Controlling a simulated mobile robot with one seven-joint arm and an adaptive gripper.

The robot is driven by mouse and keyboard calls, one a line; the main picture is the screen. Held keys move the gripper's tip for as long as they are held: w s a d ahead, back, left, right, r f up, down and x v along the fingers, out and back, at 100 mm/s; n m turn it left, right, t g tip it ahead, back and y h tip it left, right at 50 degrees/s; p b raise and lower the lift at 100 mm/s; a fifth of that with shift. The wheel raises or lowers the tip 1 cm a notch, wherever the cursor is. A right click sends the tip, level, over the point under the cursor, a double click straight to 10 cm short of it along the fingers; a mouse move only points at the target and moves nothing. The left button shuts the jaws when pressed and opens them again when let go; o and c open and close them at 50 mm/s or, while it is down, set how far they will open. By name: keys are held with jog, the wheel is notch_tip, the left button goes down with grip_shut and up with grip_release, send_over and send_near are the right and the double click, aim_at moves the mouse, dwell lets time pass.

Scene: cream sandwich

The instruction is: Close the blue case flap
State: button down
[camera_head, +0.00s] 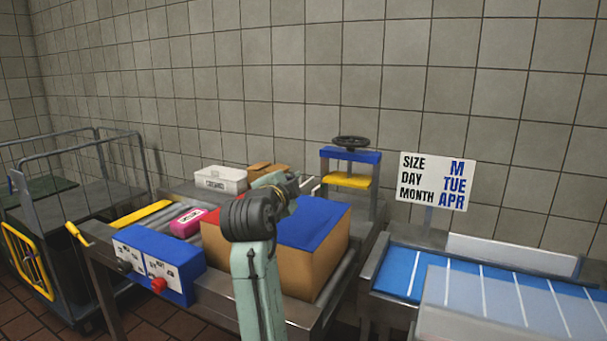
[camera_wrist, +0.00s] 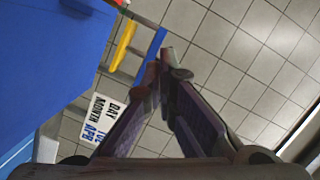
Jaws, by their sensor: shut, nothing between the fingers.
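The case is a large orange-brown box (camera_head: 318,268) on the metal table, with a blue top surface (camera_head: 315,222) on its right part. My arm hides the middle of the case, so I cannot tell how far the blue flap is from flat. In the wrist view a large blue surface (camera_wrist: 45,50) fills the upper left, likely the flap. My gripper (camera_wrist: 165,65) is shut and empty, its fingertips meeting to the right of that blue surface and apart from it in the picture. In the head view my gripper is mostly hidden behind my wrist, above the case.
A blue control box (camera_head: 160,262) with a red knob stands front left. A pink box (camera_head: 188,222), a white carton (camera_head: 220,179) and a blue-topped press (camera_head: 350,157) are around the case. A sign (camera_head: 437,181) and blue conveyor (camera_head: 400,272) stand right; a cart (camera_head: 75,205) left.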

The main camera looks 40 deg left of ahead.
jog(key=shift+s+a+f+n+h, duration=0.1)
jog(key=shift+a+f+n+h, duration=0.05)
jog(key=shift+a+f+n, duration=0.4)
jog(key=shift+s+a+f+n+h, duration=0.15)
jog(key=shift+a+f+n, duration=0.15)
jog(key=shift+f, duration=0.3)
jog(key=shift+a+f+b, duration=0.35)
jog(key=shift+f+b, duration=0.1)
jog(key=shift+f, duration=0.3)
